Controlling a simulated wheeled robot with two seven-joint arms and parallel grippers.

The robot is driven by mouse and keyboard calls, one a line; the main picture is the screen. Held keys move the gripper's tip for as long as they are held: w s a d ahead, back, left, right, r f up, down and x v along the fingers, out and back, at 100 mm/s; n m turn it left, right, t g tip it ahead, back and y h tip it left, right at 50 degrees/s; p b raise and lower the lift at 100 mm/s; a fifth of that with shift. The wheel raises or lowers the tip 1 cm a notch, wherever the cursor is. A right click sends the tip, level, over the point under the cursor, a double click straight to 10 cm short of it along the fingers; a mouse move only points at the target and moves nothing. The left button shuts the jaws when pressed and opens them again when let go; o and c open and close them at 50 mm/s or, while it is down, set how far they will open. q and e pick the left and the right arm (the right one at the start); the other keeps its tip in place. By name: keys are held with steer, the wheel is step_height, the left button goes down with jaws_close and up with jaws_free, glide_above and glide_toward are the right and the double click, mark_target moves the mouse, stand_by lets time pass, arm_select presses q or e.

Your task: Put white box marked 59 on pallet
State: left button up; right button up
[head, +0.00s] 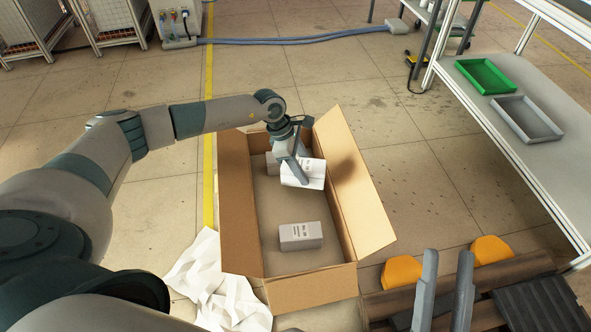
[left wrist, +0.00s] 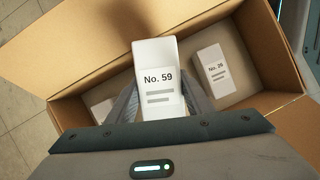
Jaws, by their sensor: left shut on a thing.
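The white box marked 59 (left wrist: 157,62) is between the fingers of my left gripper (left wrist: 160,100), which is shut on it. In the head view the white box (head: 311,181) is held at my left gripper (head: 290,160), over the open cardboard carton (head: 345,190). Its label faces up in the wrist view. My right gripper (head: 446,258) is at the bottom right, its two fingers apart with nothing between them. Behind it lies what looks like the pallet (head: 518,267), with brown and black slats and yellow-orange parts, cut off by the picture's edge.
Inside the carton are a grey-white box (head: 300,236) near the front and another (head: 272,164) at the back, partly hidden. Crumpled white sheet (head: 215,285) lies left of the carton. A shelf table (head: 500,140) with a green tray (head: 486,75) and grey tray (head: 527,119) stands right.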

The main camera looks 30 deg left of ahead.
arm_select(q)
steer(key=s+d+r+m+g+y, duration=0.2)
steer(key=s+d+r+m+g, duration=0.1)
steer(key=r+m, duration=0.7)
steer(key=s+d+r+m+g+y, duration=0.2)
steer(key=s+r+m, duration=0.3)
steer(key=r+m, duration=0.6)
step_height(320, 180, up, 2)
steer(key=shift+s+d+r+m+g, duration=0.15)
steer(key=shift+s+d+m+g, duration=0.15)
steer(key=shift+d+g, duration=0.25)
steer(key=shift+w+d, duration=0.1)
